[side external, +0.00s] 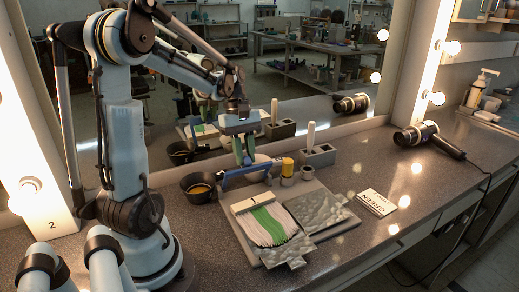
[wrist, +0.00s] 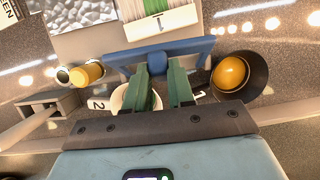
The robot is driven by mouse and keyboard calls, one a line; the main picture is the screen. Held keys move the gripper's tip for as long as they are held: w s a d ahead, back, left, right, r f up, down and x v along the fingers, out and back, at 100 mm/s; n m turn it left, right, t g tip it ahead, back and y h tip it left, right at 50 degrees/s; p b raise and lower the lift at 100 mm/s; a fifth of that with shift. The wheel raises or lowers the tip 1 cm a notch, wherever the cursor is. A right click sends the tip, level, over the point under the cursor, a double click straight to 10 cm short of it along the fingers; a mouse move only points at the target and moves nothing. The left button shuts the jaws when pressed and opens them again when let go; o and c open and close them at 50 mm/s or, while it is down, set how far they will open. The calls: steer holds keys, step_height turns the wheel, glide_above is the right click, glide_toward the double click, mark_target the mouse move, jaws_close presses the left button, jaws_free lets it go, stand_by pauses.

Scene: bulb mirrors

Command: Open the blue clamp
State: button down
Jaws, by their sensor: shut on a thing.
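The blue clamp (side external: 236,180) is a long blue bar at the back edge of a grey board, behind a white and green fringed piece (side external: 266,222). In the wrist view the clamp (wrist: 193,46) spans the middle, with a rounded part at its centre. My gripper (side external: 243,160) is over the clamp. Its two green fingers (wrist: 160,72) straddle the centre part and are shut on it, with a gap between them. The fingertips partly hide that part, and I cannot tell from these views whether the clamp is open or closed.
A dark bowl with orange contents (side external: 200,187) stands left of the clamp. A yellow cylinder (side external: 287,167), a small cup (side external: 307,173) and a grey holder (side external: 318,155) stand right. A white card (side external: 376,202) and a hair dryer (side external: 418,133) lie further right. A mirror rises behind.

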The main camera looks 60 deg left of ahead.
steer(key=shift+a+h, duration=0.75)
steer(key=shift+h, duration=0.15)
steer(key=c, duration=1)
jaws_free()
steer(key=shift+o, duration=0.2)
steer(key=shift+r, duration=0.15)
step_height(320, 180, up, 10)
steer(key=a, duration=0.1)
steer(key=shift+a+f, duration=0.2)
steer(key=shift+f, duration=0.05)
